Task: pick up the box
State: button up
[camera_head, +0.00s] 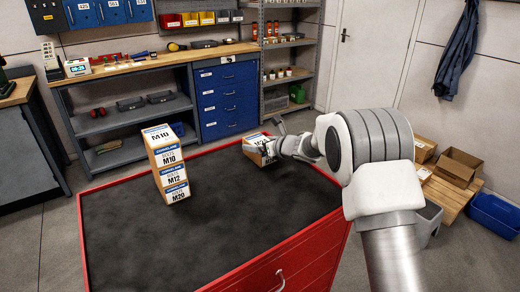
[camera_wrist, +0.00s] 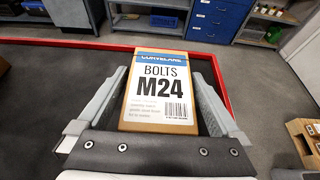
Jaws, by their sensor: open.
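A cardboard box of M24 bolts (camera_wrist: 160,85) with a white and blue label lies near the far right corner of the red cart's black top. It also shows in the head view (camera_head: 257,150), partly hidden by my gripper. My gripper (camera_wrist: 160,72) is open, with one finger on each side of the box. In the head view my gripper (camera_head: 276,143) reaches in from the right.
A stack of boxes labelled M10, M12 and M20 (camera_head: 172,168) stands left on the red cart (camera_head: 110,268). The cart top between is clear. A workbench (camera_head: 150,62) with blue drawers (camera_head: 228,98) stands behind. Open cartons (camera_head: 458,166) sit at right.

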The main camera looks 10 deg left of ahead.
jog(key=c, duration=1.5)
jog(key=shift+r, duration=0.15)
grip_shut()
jog(key=shift+r, duration=0.1)
